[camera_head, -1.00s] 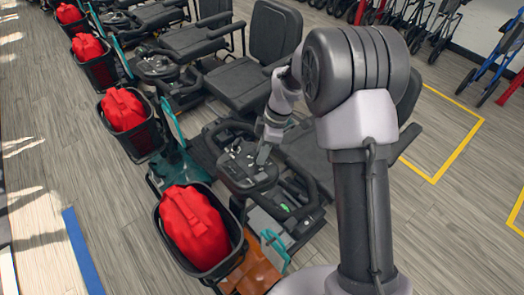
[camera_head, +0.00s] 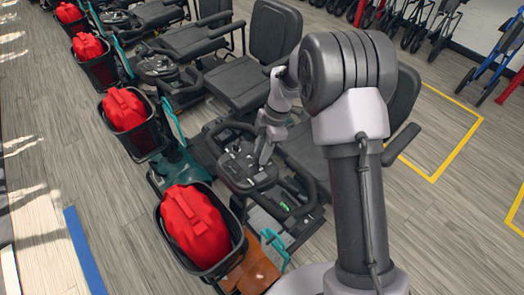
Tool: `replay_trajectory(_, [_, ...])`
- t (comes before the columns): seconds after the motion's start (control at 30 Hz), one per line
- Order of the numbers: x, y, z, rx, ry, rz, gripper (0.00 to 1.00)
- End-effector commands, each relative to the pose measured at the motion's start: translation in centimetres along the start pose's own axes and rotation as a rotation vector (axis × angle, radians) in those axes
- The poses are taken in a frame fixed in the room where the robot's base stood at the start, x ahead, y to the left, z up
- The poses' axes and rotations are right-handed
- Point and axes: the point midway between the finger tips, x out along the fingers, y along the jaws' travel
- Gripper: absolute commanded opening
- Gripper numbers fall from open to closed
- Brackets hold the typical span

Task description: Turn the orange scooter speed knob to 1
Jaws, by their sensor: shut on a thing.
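The nearest scooter shows orange body panels (camera_head: 250,272) below a black front basket (camera_head: 168,241) that holds a red bag (camera_head: 194,224). A dark control console (camera_head: 240,168) lies up and right of this basket; I take it as the orange scooter's. My gripper (camera_head: 265,161) points down onto the console's right part, fingertips at its surface. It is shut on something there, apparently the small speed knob. The knob, its pointer and its numbers are hidden or too small to read.
A teal scooter (camera_head: 178,168) with its own basket and red bag (camera_head: 124,109) stands close behind. Dark seats (camera_head: 240,82) and more scooters crowd the row. Open wooden floor (camera_head: 60,150) lies left, and a yellow floor outline (camera_head: 458,150) lies right.

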Motion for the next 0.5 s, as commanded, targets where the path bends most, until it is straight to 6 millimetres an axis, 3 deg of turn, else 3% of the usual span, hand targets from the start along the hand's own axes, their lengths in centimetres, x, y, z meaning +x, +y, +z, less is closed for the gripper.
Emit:
replay_trajectory(0.17, [0.0, 0.01, 0.02, -0.001, -0.001, 0.0, 0.0])
replay_trajectory(0.2, [0.0, 0.01, 0.02, -0.001, -0.001, 0.0, 0.31])
replay_trajectory(0.3, [0.0, 0.0, 0.01, 0.0, -0.001, 0.0, 0.51])
replay_trajectory(0.5, [0.0, 0.0, 0.01, 0.0, 0.0, 0.0, 0.51])
